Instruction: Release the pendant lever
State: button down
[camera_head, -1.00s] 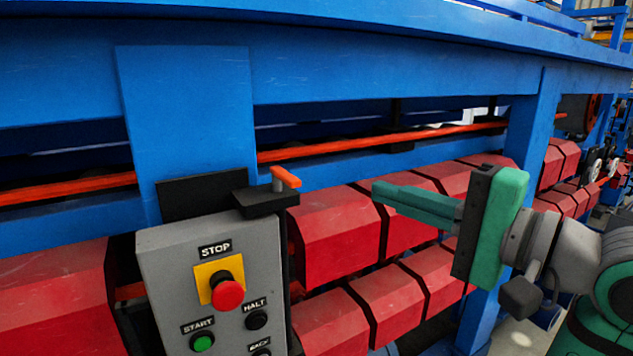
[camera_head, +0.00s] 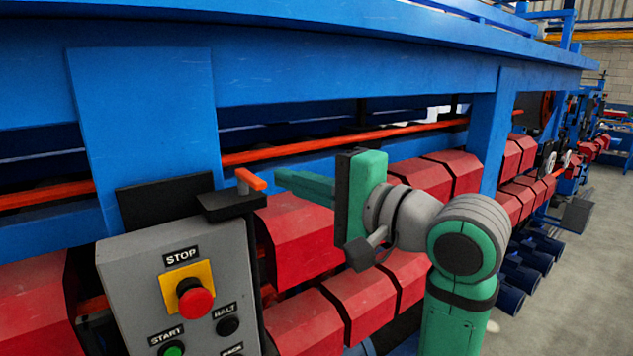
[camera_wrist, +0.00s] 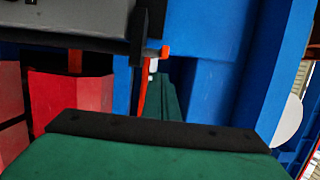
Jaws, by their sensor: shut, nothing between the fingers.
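The pendant lever (camera_head: 250,180) is a small orange handle on a short grey pin. It stands on a black bracket (camera_head: 228,204) at the top right corner of the grey pendant box (camera_head: 220,260). In the wrist view the orange lever (camera_wrist: 165,51) shows beyond the fingers, near the middle. My gripper (camera_head: 278,178) is green, with its fingers shut and empty. In the head view its tips are just right of the lever and look close to it. I cannot tell whether they touch. In the wrist view the green fingers (camera_wrist: 168,97) point towards the lever.
The pendant carries a red stop button (camera_head: 194,298) on a yellow plate, a black halt button (camera_head: 228,326) and a green start button (camera_head: 172,350). Red blocks (camera_head: 300,240) line the blue machine frame (camera_head: 340,60) behind. Open floor (camera_head: 580,260) lies at the right.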

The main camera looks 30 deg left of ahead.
jog(key=shift+s+a, duration=0.35)
jog(key=shift+s, duration=0.45)
jog(key=shift+s, duration=0.1)
